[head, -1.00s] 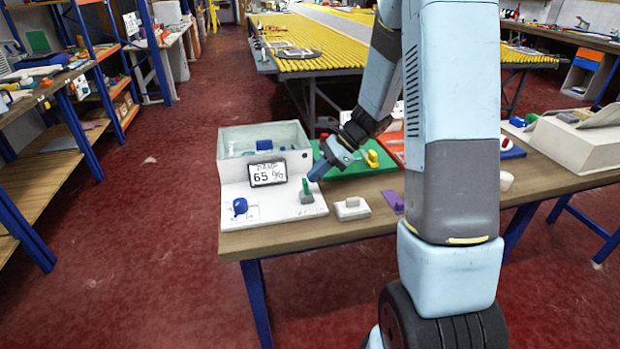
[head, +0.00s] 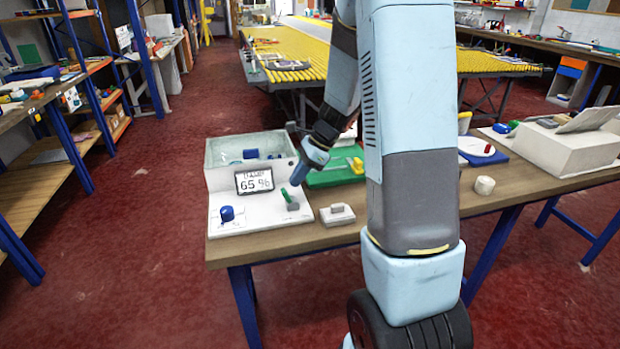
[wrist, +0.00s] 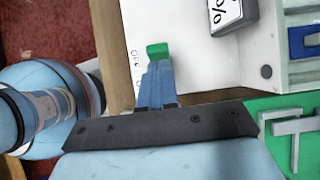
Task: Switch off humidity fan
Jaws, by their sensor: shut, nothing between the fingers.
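The white humidity unit (head: 262,222) stands at the left end of the wooden bench. Its sign (head: 254,181) reads 65 %. A green-tipped lever switch (head: 286,195) with a grey base is on its right front, leaning to the left. A blue knob (head: 227,214) is at its left front. My gripper (head: 297,180) is shut and empty, pointing down just above and right of the lever. In the wrist view the fingertips (wrist: 156,68) are right against or just short of the green lever tip (wrist: 157,50); contact is unclear. Partly covered "OFF" lettering shows beside it.
A clear-walled tank (head: 225,155) with a blue item inside forms the unit's back. A green tray (head: 330,178) is right of my gripper. My arm hides the bench's middle.

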